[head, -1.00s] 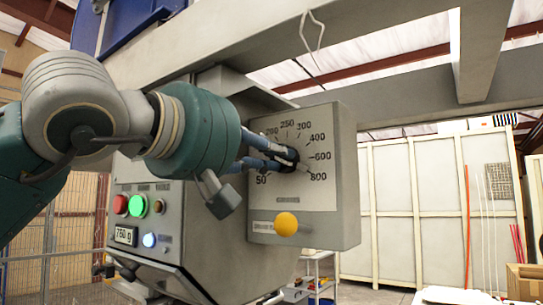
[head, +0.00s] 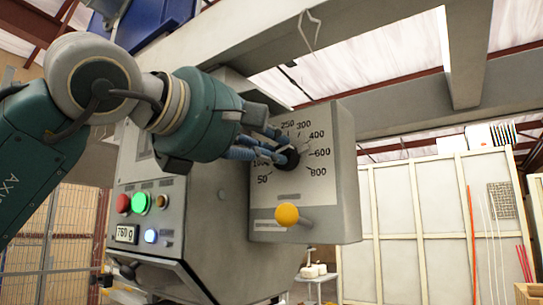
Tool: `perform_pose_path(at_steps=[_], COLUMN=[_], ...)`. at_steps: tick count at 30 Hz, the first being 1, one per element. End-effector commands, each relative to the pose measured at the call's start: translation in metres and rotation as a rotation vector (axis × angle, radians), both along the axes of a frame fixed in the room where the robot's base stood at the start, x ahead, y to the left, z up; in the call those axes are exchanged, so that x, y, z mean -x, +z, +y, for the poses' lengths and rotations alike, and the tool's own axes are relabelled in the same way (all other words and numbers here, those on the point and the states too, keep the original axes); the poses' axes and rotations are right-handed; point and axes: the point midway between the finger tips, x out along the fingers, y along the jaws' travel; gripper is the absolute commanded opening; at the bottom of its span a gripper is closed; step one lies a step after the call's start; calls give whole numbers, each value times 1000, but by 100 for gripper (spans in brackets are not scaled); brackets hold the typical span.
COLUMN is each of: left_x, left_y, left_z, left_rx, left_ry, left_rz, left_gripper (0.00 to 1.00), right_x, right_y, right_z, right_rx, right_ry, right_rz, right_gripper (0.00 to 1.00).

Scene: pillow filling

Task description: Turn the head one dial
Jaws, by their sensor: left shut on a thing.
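The dial (head: 287,157) is a dark knob in the middle of a grey box's scale plate (head: 318,186). The scale carries numbers from 50 up to 800. My left gripper (head: 283,150) reaches in from the left with its blue fingers shut on the knob. The fingers and wrist hide part of the knob and the left side of the scale, so I cannot read the pointer clearly. A yellow ball-ended knob (head: 287,214) sits below the scale. My right gripper does not show.
A control panel (head: 150,216) left of the dial box has a red button (head: 123,204), a green button (head: 140,202), a lit blue-white button (head: 151,236) and a display (head: 126,234) reading about 760 g. A grey beam (head: 300,52) runs overhead. Pale wall panels stand at the right.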

Motion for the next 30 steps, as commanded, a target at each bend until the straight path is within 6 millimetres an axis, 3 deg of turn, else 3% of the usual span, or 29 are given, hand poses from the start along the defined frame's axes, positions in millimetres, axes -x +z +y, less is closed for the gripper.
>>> perform_pose_path(at_steps=[12,28,29,30], left_x=[-1,-1,-1,-1], left_y=[-2,-2,-2,-2], left_z=[0,0,0,0], left_rx=[137,151,151,151], left_ry=[0,0,0,0], left_rz=[106,117,117,117], left_gripper=[0,0,22,30], right_x=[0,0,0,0], right_y=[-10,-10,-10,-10], right_z=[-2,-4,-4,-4], right_rx=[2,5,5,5], right_ry=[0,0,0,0], right_rz=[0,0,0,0], right_gripper=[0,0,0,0])
